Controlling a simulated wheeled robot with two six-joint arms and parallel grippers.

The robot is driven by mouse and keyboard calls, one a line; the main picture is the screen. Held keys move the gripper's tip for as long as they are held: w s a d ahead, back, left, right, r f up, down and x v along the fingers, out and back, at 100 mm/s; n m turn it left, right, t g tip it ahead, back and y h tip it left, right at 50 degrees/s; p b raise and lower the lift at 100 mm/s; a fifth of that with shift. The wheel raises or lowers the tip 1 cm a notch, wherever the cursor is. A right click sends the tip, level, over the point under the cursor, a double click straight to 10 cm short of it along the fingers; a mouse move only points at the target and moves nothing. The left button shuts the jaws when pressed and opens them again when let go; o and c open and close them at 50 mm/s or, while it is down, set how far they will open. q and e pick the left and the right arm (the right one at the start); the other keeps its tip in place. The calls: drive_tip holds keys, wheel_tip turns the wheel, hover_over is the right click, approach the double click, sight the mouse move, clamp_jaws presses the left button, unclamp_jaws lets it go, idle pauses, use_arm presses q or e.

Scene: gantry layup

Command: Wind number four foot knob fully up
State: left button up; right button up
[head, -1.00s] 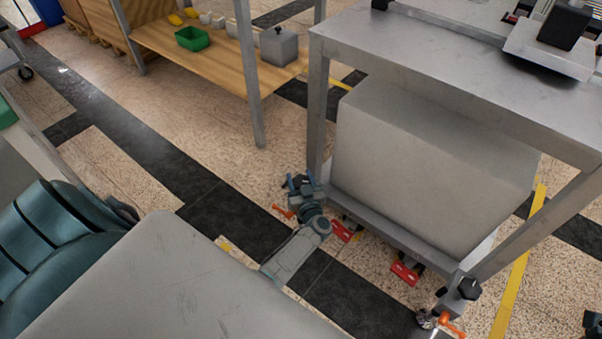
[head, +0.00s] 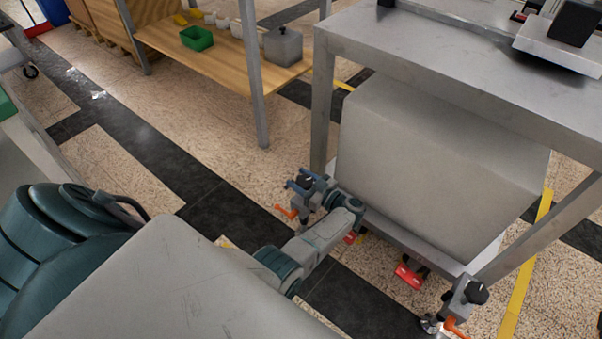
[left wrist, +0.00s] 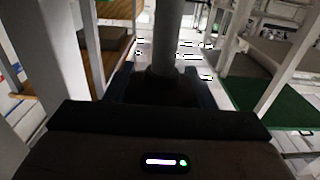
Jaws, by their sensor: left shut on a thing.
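My left gripper (head: 303,185) is low at the near left leg of the metal frame. Its blue fingers are shut on the dark foot knob (head: 308,181). In the left wrist view the dark knob (left wrist: 163,89) sits between the two fingers, below a grey post (left wrist: 166,40). An orange lever (head: 287,211) shows below the gripper. Another foot with a black knob (head: 476,292) and an orange lever (head: 456,328) stands at the frame's near right leg. No number is readable on either foot. My right gripper is not in view.
The metal frame (head: 430,85) holds a large grey box (head: 430,165) close beside my left arm. Red parts (head: 409,276) show under the box. A wooden shelf (head: 225,68) with a green bin (head: 197,38) stands behind. The floor left of the gripper is clear.

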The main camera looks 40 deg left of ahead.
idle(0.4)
use_arm(q)
drive_tip(key=o, duration=1)
drive_tip(key=d, duration=1)
drive_tip(key=shift+s+d, duration=0.4)
